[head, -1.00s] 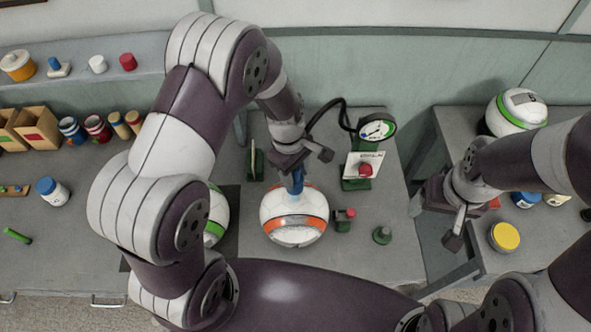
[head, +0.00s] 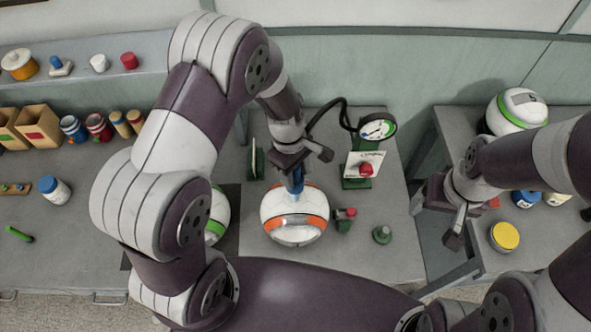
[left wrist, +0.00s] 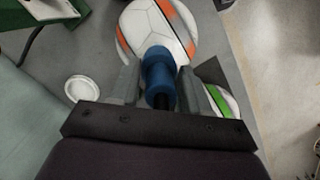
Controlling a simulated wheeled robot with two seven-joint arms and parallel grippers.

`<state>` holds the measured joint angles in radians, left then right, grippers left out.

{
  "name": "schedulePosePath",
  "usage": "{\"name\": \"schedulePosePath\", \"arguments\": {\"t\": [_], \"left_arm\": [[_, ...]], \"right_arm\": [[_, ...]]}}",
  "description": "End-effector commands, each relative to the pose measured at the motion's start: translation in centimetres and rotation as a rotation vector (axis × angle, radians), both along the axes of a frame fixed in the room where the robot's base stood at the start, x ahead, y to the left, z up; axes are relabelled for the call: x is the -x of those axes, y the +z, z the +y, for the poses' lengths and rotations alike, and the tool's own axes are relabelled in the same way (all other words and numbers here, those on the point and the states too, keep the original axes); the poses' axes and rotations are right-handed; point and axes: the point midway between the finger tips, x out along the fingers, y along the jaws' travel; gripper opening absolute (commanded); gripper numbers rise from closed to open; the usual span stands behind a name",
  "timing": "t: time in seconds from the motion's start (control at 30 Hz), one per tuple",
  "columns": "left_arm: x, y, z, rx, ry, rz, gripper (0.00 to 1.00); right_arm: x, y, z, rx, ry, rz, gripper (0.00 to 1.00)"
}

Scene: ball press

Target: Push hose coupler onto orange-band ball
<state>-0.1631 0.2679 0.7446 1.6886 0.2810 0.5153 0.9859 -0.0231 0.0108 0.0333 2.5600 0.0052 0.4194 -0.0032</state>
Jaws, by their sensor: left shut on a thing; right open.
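The orange-band ball (head: 294,228) is white with orange patches and sits on the middle table in the head view. It also shows at the top of the left wrist view (left wrist: 150,28). My left gripper (head: 296,170) is shut on the blue hose coupler (left wrist: 157,72), between its two grey fingers. The coupler points down at the top of the ball and overlaps it in both views. I cannot tell whether it is seated on the ball's valve. My right gripper (head: 455,228) is open and empty, in front of the right table.
A round gauge (head: 377,128) with a black hose stands behind the ball. A green-band ball (head: 218,213) is partly hidden by my left arm.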

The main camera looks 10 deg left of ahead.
Motion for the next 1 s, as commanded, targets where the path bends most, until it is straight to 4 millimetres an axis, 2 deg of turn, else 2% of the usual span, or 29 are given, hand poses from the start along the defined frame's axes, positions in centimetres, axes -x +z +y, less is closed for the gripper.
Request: {"name": "schedulePosePath", "arguments": {"t": [1.0], "left_arm": [[0.0, -2.6, 0.0, 0.0, 0.0, 0.0, 0.15]], "right_arm": [[0.0, -1.8, 0.0, 0.0, 0.0, 0.0, 0.76]]}}
